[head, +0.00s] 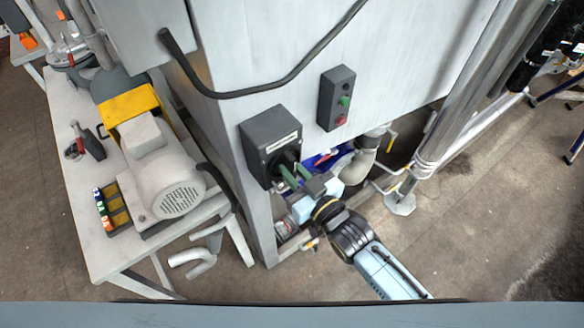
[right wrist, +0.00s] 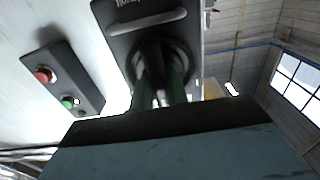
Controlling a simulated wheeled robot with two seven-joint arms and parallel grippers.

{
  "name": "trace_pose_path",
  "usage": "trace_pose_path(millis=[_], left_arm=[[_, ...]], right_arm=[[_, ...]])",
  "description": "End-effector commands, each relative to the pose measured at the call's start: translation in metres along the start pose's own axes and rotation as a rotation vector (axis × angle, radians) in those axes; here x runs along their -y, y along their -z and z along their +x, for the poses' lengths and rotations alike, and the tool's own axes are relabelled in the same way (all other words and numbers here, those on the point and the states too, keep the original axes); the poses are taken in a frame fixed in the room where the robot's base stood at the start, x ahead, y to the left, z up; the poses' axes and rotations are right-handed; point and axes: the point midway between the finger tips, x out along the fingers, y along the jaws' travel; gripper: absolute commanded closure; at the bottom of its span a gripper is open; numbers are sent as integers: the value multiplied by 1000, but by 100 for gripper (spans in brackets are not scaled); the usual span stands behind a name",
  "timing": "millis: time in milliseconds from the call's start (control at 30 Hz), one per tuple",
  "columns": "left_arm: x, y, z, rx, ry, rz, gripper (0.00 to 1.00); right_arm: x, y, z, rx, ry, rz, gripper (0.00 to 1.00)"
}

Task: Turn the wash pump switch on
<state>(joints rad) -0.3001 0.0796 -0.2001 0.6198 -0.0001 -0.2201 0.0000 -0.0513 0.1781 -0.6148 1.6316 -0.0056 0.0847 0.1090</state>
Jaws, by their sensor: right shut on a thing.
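The wash pump switch (head: 264,138) is a dark grey box with a pale label and a black round knob, mounted on the lower front of the light grey cabinet. My right gripper (head: 294,176) reaches up to it from the lower right, and its green fingers are shut on the knob. In the right wrist view, the switch box (right wrist: 120,42) is close, and the green fingers (right wrist: 160,88) close around the dark knob (right wrist: 162,58). The knob's exact angle is hard to tell behind the fingers. My left gripper is not in view.
A button box (head: 337,98) with a green and a red button is on the cabinet right of the switch. A black cable (head: 290,80) hangs across the cabinet. A table (head: 75,205) with a motor (head: 165,175) stands at left. Pipes (head: 360,165) run below the cabinet.

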Motion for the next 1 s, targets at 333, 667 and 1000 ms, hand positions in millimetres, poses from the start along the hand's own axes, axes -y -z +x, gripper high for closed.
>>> trace_pose_path(millis=[333,667,1000], left_arm=[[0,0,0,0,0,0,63],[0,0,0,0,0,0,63],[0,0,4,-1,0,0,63]], right_arm=[[0,-1,0,1,0,-7,100],[0,0,0,1,0,-5,63],[0,-2,-25,3,0,-4,63]])
